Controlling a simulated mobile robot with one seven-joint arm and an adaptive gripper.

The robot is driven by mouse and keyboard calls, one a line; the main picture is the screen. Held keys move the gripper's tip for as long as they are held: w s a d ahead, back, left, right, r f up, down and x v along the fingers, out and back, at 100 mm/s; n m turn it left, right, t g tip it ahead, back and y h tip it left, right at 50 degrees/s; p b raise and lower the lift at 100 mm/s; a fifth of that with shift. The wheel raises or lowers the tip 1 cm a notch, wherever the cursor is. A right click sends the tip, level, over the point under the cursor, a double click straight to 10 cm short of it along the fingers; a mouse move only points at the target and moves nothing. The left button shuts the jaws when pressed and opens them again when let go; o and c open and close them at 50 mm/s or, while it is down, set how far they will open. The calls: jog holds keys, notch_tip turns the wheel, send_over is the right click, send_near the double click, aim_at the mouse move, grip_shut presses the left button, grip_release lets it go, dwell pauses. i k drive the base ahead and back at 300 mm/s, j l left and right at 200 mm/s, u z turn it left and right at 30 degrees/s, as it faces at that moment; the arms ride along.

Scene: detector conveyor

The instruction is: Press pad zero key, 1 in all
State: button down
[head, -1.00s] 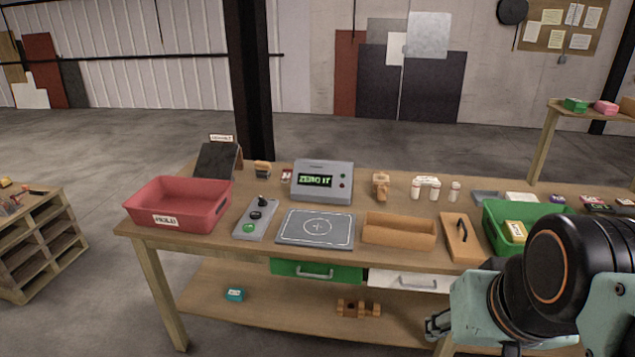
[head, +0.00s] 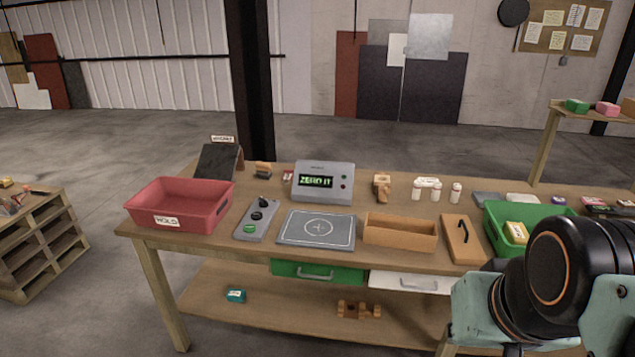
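A grey pad (head: 290,236) with a white outline and a circled cross lies flat on the workbench. To its left is a slim grey control box (head: 268,222) with a green button (head: 250,229) and dark round controls (head: 257,216). Behind the pad stands a grey display unit (head: 323,168), its green screen reading "ZERO IT", with small buttons at its right. I cannot tell which key is the pad zero key. My arm is at the lower right, in front of the bench; my gripper is out of view.
A red bin (head: 150,206) stands left of the control box. An open wooden tray (head: 400,243), a wooden board with a black handle (head: 455,245) and a green bin (head: 492,232) stand right of the pad. White bottles (head: 436,194) stand behind. The pad's top is clear.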

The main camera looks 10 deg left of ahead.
aim_at(257, 216)
jog(key=u, duration=0.45)
jog(key=i+u, duration=0.2)
jog(key=u, duration=0.15)
jog(key=i+u, duration=0.15)
jog(key=u, duration=0.2)
jog(key=i+l+u, duration=0.15)
jog(key=u, duration=0.15)
jog(key=i+l+u, duration=0.4)
jog(key=i+l, duration=0.75)
jog(key=l, duration=0.15)
jog(key=k+l+u, duration=0.35)
jog(key=i+j+z, duration=0.25)
jog(key=i, duration=0.05)
